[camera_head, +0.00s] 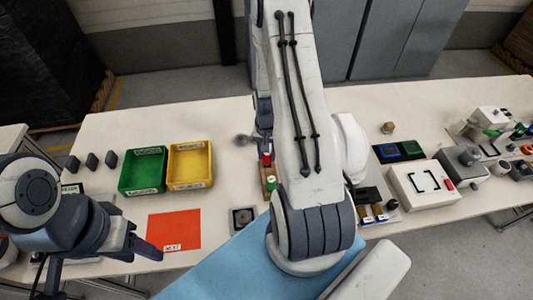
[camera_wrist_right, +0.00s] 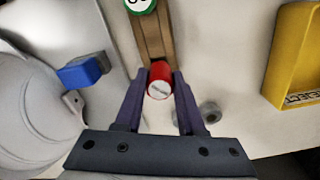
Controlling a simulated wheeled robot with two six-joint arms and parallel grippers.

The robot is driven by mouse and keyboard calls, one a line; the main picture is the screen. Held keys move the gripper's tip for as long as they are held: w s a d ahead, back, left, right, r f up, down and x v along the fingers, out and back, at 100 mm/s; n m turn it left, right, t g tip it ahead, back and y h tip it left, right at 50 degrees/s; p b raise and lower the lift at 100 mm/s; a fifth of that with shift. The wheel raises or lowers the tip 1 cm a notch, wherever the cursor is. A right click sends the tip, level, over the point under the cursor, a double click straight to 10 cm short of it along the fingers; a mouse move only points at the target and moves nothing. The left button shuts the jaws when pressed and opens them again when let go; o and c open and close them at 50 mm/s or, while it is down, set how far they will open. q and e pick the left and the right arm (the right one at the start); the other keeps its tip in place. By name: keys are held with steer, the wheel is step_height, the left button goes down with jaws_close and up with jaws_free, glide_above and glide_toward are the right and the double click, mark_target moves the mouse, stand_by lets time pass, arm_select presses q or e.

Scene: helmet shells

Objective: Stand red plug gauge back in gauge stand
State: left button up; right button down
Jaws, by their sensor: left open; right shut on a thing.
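The red plug gauge (camera_wrist_right: 159,80) is between the fingertips of my right gripper (camera_wrist_right: 160,84), which is shut on it. Its round red end faces the wrist camera. It is at one end of the wooden gauge stand (camera_wrist_right: 152,38); I cannot tell whether it is seated in it. A green gauge (camera_wrist_right: 140,5) is at the stand's other end. In the head view the red gauge (camera_head: 266,159) and stand (camera_head: 266,177) show just left of my right arm, which hides part of them. My left gripper (camera_head: 135,244) is open and empty near the orange mat.
A green bin (camera_head: 143,171) and a yellow bin (camera_head: 189,165) stand left of the stand. An orange mat (camera_head: 174,231) and a dark square block (camera_head: 243,218) lie in front. A white box (camera_head: 420,187) and several fixtures fill the right side. A blue block (camera_wrist_right: 84,70) is near the stand.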

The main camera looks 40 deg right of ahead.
steer(key=shift+f+b, duration=0.75)
steer(key=shift+f, duration=0.3)
stand_by(0.6)
stand_by(0.5)
steer(key=shift+c, duration=2.2)
jaws_free()
